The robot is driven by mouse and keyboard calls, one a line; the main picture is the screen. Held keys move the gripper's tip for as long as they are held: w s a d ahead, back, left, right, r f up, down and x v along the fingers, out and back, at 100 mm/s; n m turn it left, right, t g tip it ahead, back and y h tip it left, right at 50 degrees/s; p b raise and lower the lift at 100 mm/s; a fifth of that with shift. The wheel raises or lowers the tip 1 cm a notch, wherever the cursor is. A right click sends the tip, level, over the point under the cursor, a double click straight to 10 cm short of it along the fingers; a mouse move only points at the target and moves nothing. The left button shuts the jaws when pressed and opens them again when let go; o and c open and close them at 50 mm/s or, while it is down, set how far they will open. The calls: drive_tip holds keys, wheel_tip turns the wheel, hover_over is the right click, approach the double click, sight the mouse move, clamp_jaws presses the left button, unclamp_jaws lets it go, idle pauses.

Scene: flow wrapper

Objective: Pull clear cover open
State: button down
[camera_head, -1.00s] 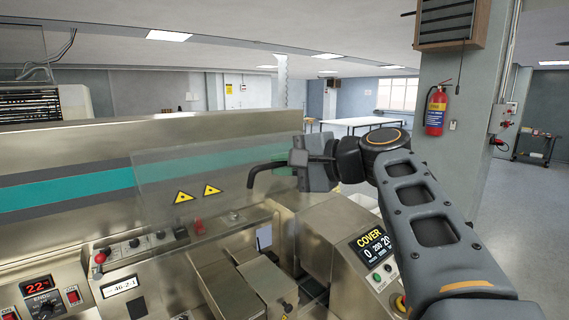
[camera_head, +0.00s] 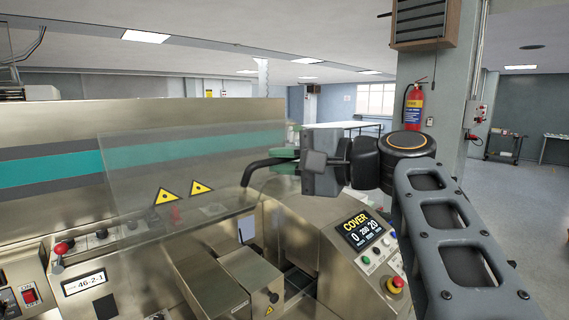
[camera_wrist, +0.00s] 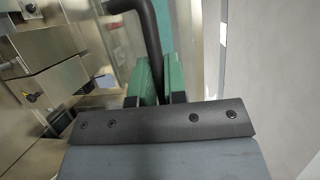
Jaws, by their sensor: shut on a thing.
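The clear cover (camera_head: 140,165) is a transparent panel with two yellow warning triangles, standing in front of the steel machine. A black bent handle (camera_head: 262,163) is at its right side. My gripper (camera_head: 287,160) is at the handle, with its green finger pads closed around the bar. In the wrist view the black handle (camera_wrist: 150,40) runs down between the two green fingers of my gripper (camera_wrist: 161,80). The exact contact on the handle is partly hidden by the pads and the gripper body.
A slanted panel with a COVER display (camera_head: 364,229) and a red stop button (camera_head: 395,284) stands below my arm. Steel blocks (camera_head: 250,270) lie under the cover. A pillar with a fire extinguisher (camera_head: 412,105) stands behind at right. Open floor shows at far right.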

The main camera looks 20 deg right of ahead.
drive_tip(key=c, duration=1.5)
unclamp_jaws()
drive_tip(key=shift+o, duration=0.2)
drive_tip(key=b+v, duration=0.1)
drive_tip(key=v, duration=1.2)
drive_tip(key=shift+s+d, duration=0.25)
drive_tip(key=shift+d, duration=0.05)
drive_tip(key=shift+r, duration=0.15)
